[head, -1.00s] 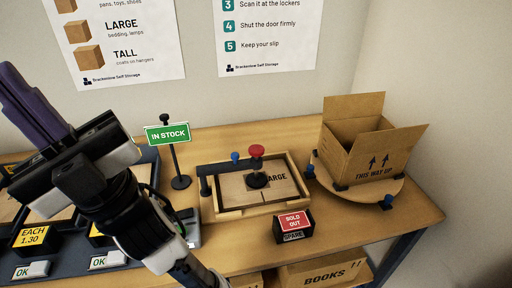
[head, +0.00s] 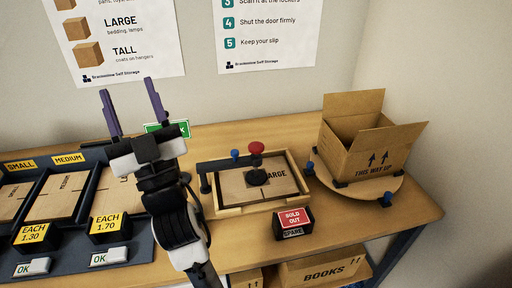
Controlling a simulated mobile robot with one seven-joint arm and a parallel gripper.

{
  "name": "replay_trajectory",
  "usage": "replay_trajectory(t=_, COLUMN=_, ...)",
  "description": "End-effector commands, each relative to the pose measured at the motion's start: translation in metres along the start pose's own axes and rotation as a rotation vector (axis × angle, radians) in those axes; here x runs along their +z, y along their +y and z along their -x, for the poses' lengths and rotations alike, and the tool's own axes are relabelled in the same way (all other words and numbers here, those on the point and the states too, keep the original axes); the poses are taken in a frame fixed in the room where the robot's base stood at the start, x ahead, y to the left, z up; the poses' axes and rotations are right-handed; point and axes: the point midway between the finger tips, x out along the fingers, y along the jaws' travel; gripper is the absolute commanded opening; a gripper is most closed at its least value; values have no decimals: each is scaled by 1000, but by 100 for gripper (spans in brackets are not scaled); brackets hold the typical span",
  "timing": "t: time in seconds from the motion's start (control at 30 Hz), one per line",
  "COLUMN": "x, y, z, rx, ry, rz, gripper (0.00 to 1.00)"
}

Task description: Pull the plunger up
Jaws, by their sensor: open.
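The plunger (head: 257,149) has a red knob on a dark shaft with a round black foot. It stands at the end of a dark horizontal arm over a flat carton (head: 235,188) marked "LARGE" in a wooden tray (head: 228,210). The foot looks down on or very close to the carton; I cannot tell which. A smaller blue knob (head: 235,155) sits on the dark arm to its left. My gripper (head: 131,101) is raised left of the tray, its two purple fingers spread and empty, pointing up in the picture, well apart from the plunger.
An open carton (head: 367,146) stands on a round turntable (head: 398,190) at the right. A "SOLD OUT" sign block (head: 293,222) is in front of the tray. My gripper partly hides the green stock sign (head: 182,130). Bins of flat cartons (head: 62,192) line the left.

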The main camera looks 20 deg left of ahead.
Motion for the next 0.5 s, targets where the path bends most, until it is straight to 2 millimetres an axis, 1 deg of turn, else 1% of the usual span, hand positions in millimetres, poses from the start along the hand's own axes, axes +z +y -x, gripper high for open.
replay_trajectory(t=0.03, x=48, y=25, z=19, rx=76, ry=-159, rz=27, gripper=52)
replay_trajectory(t=0.07, x=73, y=40, z=32, rx=123, ry=-246, rz=43, gripper=52)
replay_trajectory(t=0.1, x=103, y=61, z=53, rx=187, ry=-355, rz=65, gripper=52)
replay_trajectory(t=0.17, x=140, y=91, z=88, rx=282, ry=-504, rz=98, gripper=52)
replay_trajectory(t=0.2, x=160, y=109, z=113, rx=344, ry=-592, rz=119, gripper=52)
replay_trajectory(t=0.27, x=181, y=132, z=148, rx=427, ry=-700, rz=152, gripper=52)
replay_trajectory(t=0.3, x=191, y=146, z=170, rx=476, ry=-759, rz=171, gripper=52)
replay_trajectory(t=0.4, x=204, y=169, z=209, rx=568, ry=-859, rz=210, gripper=52)
replay_trajectory(t=0.5, x=208, y=180, z=227, rx=612, ry=-902, rz=231, gripper=52)
